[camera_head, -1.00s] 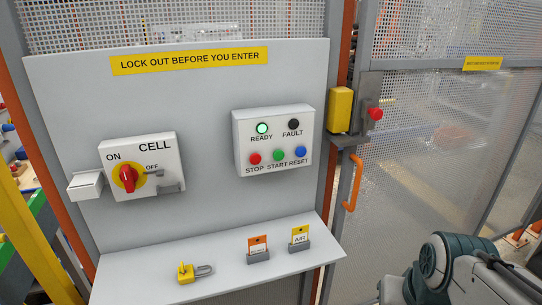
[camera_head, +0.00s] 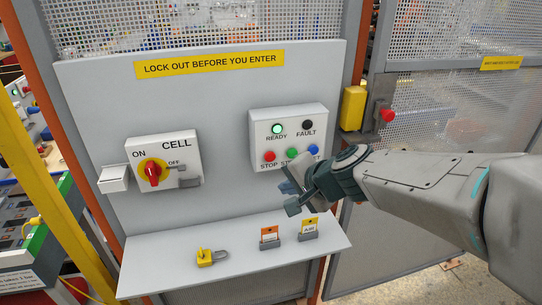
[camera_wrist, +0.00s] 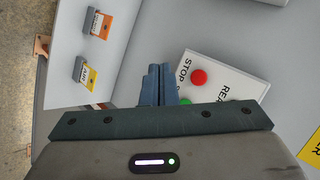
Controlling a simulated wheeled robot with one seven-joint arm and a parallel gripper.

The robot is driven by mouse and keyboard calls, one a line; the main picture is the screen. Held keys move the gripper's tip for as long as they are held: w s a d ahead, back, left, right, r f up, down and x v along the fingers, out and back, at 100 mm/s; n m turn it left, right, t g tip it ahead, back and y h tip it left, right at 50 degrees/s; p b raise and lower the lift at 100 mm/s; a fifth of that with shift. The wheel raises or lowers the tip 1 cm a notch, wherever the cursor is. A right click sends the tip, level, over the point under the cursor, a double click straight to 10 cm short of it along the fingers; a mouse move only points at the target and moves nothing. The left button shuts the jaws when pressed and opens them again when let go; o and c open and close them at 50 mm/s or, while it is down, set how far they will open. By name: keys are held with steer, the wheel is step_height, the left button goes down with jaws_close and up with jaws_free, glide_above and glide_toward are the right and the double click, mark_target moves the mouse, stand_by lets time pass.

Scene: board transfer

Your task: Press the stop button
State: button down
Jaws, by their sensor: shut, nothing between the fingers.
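The red stop button (camera_head: 269,156) sits at the lower left of the white control box (camera_head: 259,126), above the word STOP. It also shows in the wrist view (camera_wrist: 199,77), to the right of my fingertips. My gripper (camera_head: 289,197) is shut and empty, in front of the panel and just below the control box in the head view. In the wrist view its closed fingers (camera_wrist: 158,84) lie beside the box's edge, apart from the button. My gripper and arm partly hide the START and RESET labels. The green READY lamp (camera_head: 277,129) is lit.
A CELL switch (camera_head: 152,173) with a red knob is on the panel's left. A shelf (camera_head: 165,277) below holds a yellow padlock (camera_head: 205,257) and two tags, orange (camera_head: 269,236) and yellow (camera_head: 309,228). A yellow box (camera_head: 353,107) and a red knob (camera_head: 387,115) are by the gate.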

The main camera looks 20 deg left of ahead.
mark_target(270, 156)
steer(key=shift+w, duration=0.1)
steer(key=shift+w+a+p, duration=0.15)
steer(key=shift+w+a, duration=0.6)
steer(key=shift+w, duration=0.45)
steer(key=shift+w+a+p, duration=0.15)
steer(key=shift+w+a, duration=0.65)
steer(key=shift+w, duration=0.45)
steer(key=shift+w+a+p, duration=0.15)
steer(key=shift+w+a, duration=0.6)
steer(key=shift+w, duration=0.45)
steer(key=shift+w, duration=0.1)
steer(key=shift+w+a, duration=0.2)
steer(key=shift+w, duration=0.1)
steer(key=shift+w+a, duration=0.25)
steer(key=shift+w, duration=0.1)
steer(key=shift+s+d, duration=0.1)
steer(key=shift+s, duration=0.05)
steer(key=shift+s+d+b, duration=0.35)
steer(key=shift+s+b, duration=0.1)
steer(key=shift+s, duration=0.15)
